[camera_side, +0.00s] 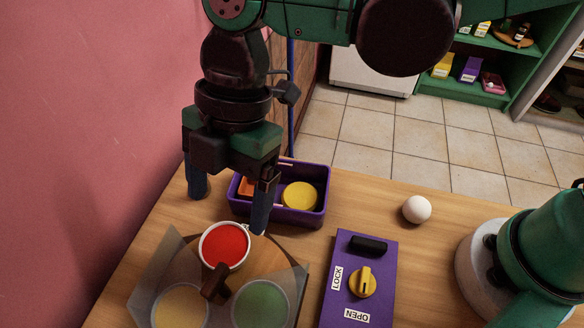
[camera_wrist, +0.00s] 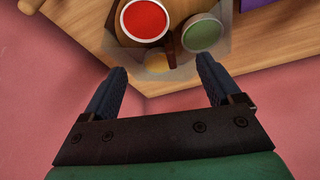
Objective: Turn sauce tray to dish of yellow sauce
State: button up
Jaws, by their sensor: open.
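The round wooden sauce tray (camera_side: 265,262) is at the lower left of the side view, with a dark brown handle (camera_side: 216,284) near its middle. The dish of red sauce (camera_side: 224,244) is at the back, in the cover's opening. The dish of yellow sauce (camera_side: 180,308) at front left and the dish of green sauce (camera_side: 261,303) at front right lie under a translucent cover (camera_side: 150,285). My gripper (camera_side: 229,212) is open and empty above the tray's back edge. In the wrist view its fingers (camera_wrist: 162,66) are apart, with the red dish (camera_wrist: 145,18) beyond them.
A purple bin (camera_side: 320,205) with a yellow round thing (camera_side: 300,195) stands behind the tray. A purple box (camera_side: 385,275) with a yellow knob (camera_side: 362,282), marked LOCK and OPEN, is right of it. A white ball (camera_side: 417,209) lies further right. A pink wall bounds the left.

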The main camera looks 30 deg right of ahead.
aim_at(213, 279)
jog(key=w+d+m+t+h, duration=0.1)
jog(key=d+m+t, duration=0.3)
jog(key=d+m, duration=0.6)
jog(key=w+d+r+m+t+h, duration=0.1)
jog(key=w+d+m+t, duration=0.3)
jog(key=d+m, duration=0.6)
jog(key=d, duration=0.5)
jog(key=shift+r+m, duration=0.3)
jog(key=shift+m, duration=0.1)
jog(key=shift+c, duration=0.2)
